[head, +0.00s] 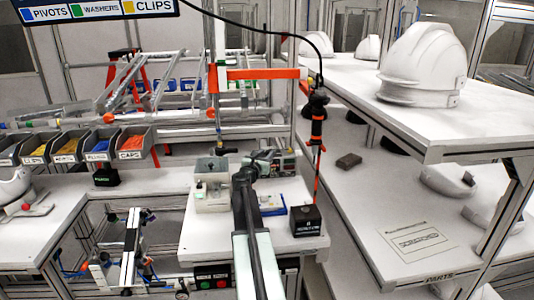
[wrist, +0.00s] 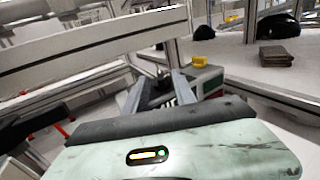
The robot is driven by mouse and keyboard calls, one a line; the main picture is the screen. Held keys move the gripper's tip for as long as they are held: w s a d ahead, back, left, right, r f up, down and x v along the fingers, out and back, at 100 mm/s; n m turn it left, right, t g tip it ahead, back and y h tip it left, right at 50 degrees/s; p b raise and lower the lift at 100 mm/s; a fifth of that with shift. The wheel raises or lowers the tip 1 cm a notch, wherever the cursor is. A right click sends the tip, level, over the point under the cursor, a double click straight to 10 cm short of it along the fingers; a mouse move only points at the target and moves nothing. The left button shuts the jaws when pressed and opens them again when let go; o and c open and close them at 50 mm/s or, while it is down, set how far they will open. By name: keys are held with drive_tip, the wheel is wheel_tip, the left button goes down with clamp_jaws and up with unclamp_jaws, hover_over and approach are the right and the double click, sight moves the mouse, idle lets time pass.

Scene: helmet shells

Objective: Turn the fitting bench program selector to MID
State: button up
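In the head view my arm reaches over the fitting bench (head: 205,245), with my gripper (head: 258,160) by a grey-green control box (head: 287,165) at the bench's back. In the wrist view my gripper (wrist: 159,77) has its two fingers apart. A dark knob-like part (wrist: 159,91), likely the program selector, shows between them beside the control box (wrist: 208,83). I cannot tell whether the fingers touch it. White letters lie close to the right finger, partly hidden. The selector's pointer and the MID mark are not readable.
A hanging tool (head: 317,115) is right of the control box. Parts bins (head: 97,147) stand left; a shelf with a white helmet shell (head: 424,65) is right.

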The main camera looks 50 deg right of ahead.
drive_tip(key=x, duration=0.2)
drive_tip(key=shift+d, duration=0.3)
clamp_jaws()
drive_tip(key=shift+s+n+t+y, duration=0.2)
drive_tip(key=shift+n+t+y, duration=0.1)
drive_tip(key=shift+n+t, duration=0.3)
drive_tip(key=shift+w+t, duration=0.1)
drive_tip(key=shift+t, duration=0.5)
unclamp_jaws()
drive_tip(key=shift+a, duration=0.15)
drive_tip(key=v, duration=0.7)
drive_tip(key=shift+a, duration=0.25)
